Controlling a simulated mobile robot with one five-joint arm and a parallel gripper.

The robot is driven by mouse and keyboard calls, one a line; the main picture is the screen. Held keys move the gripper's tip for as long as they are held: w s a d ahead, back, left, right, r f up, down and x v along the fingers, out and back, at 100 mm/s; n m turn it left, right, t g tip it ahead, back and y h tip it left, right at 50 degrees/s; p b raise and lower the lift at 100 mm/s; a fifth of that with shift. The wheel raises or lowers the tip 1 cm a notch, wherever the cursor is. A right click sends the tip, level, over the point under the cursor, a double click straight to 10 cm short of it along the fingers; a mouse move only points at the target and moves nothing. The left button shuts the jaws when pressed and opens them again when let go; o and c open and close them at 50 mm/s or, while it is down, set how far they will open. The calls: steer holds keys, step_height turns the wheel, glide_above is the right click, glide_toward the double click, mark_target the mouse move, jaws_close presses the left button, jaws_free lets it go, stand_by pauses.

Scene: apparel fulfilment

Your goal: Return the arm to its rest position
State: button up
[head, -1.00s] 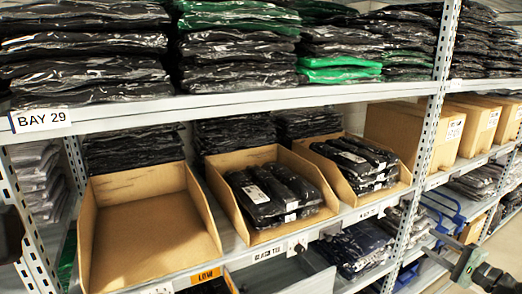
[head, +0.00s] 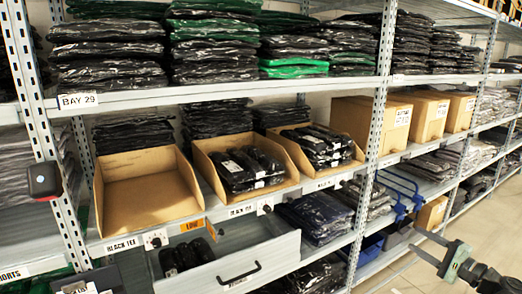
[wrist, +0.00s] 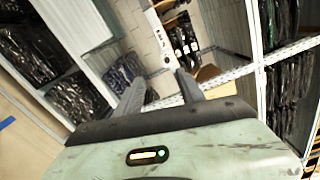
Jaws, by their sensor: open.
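My gripper (head: 424,246) shows at the lower right of the head view, at the end of my greenish arm, out in front of the shelving. In the wrist view its two dark grey fingers (wrist: 160,84) stand apart with nothing between them. Shelves and black packs show beyond the fingers, tilted in that view. The fingers appear clear of the shelves. Most of my arm is outside the head view.
An open drawer (head: 235,262) with dark packs juts out below the cardboard bins. The left bin (head: 150,192) is empty; the middle bin (head: 204,160) and right bin (head: 290,147) hold black packs. Upright posts (head: 381,80) divide the bays. Floor (head: 405,272) shows at lower right.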

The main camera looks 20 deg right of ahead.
steer(key=w+a+n+g+y, duration=0.25)
steer(key=w+a+y, duration=0.25)
steer(key=w+a, duration=0.8)
steer(key=w+a+f+n+g+y, duration=0.1)
steer(key=w+a+f+n+g, duration=0.1)
steer(key=a, duration=0.6)
steer(key=w+a+f+n+g+y, duration=0.1)
steer(key=w+a+f+n+g, duration=0.1)
steer(key=a, duration=0.7)
steer(key=w+a+f+n+g+y, duration=0.1)
steer(key=w+a+f+n+g, duration=0.15)
steer(key=a, duration=0.55)
steer(key=s+a+f+n+g+h, duration=0.4)
steer(key=a+f, duration=0.4)
steer(key=a, duration=0.2)
steer(key=s+a+f+n+g+h, duration=0.35)
steer(key=a+f, duration=0.35)
steer(key=a, duration=0.3)
steer(key=s+d+f+n+h, duration=0.1)
steer(key=s+d+f+h, duration=0.1)
steer(key=d+h, duration=0.5)
step_height(320, 180, up, 16)
steer(key=d+y+p, duration=0.2)
steer(key=p, duration=1.4)
steer(key=shift+d+g, duration=0.4)
steer(key=shift+g, duration=0.05)
steer(key=shift+w+f, duration=0.1)
steer(key=shift+f, duration=0.05)
